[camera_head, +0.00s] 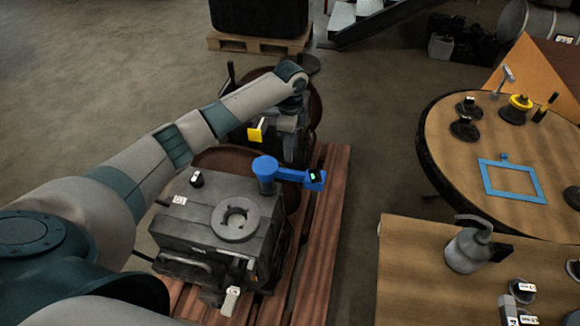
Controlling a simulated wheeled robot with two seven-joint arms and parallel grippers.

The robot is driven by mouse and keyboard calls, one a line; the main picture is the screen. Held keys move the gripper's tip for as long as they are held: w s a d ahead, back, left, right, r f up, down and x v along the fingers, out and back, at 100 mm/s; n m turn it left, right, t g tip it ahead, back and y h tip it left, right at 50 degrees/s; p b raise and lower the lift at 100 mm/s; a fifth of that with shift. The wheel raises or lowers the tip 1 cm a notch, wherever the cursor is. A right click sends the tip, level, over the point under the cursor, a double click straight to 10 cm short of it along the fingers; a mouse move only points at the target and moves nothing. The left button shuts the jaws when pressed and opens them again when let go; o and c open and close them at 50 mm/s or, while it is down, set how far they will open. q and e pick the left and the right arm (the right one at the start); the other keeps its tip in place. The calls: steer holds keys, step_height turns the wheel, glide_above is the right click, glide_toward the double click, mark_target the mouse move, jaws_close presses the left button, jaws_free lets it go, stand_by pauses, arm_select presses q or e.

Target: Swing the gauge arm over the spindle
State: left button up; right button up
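The blue gauge arm (290,175) extends right from a round blue post (266,172) at the back right of a grey machine block (200,236). Its outer end carries a small dark display with a green mark. A light grey ring with a dark centre (235,218), which looks like the spindle, sits on top of the block. The gauge arm lies behind and to the right of this ring, not over it. My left gripper (289,122) is beyond the gauge arm, apart from it in the picture, above dark machinery. Its fingers are too unclear to judge. My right gripper is out of view.
The block stands on a reddish slatted wooden platform (322,215). A yellow piece (255,131) is beside my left gripper. At right are a round table (450,150) with a blue frame (512,181) and a wooden table (410,285) with a grey jug (467,248). Bare floor separates platform and tables.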

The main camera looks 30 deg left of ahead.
mark_target(290, 171)
arm_select(q)
step_height(290, 171, down, 10)
steer(key=shift+f+p, duration=0.1)
steer(key=shift+p, duration=0.6)
jaws_close()
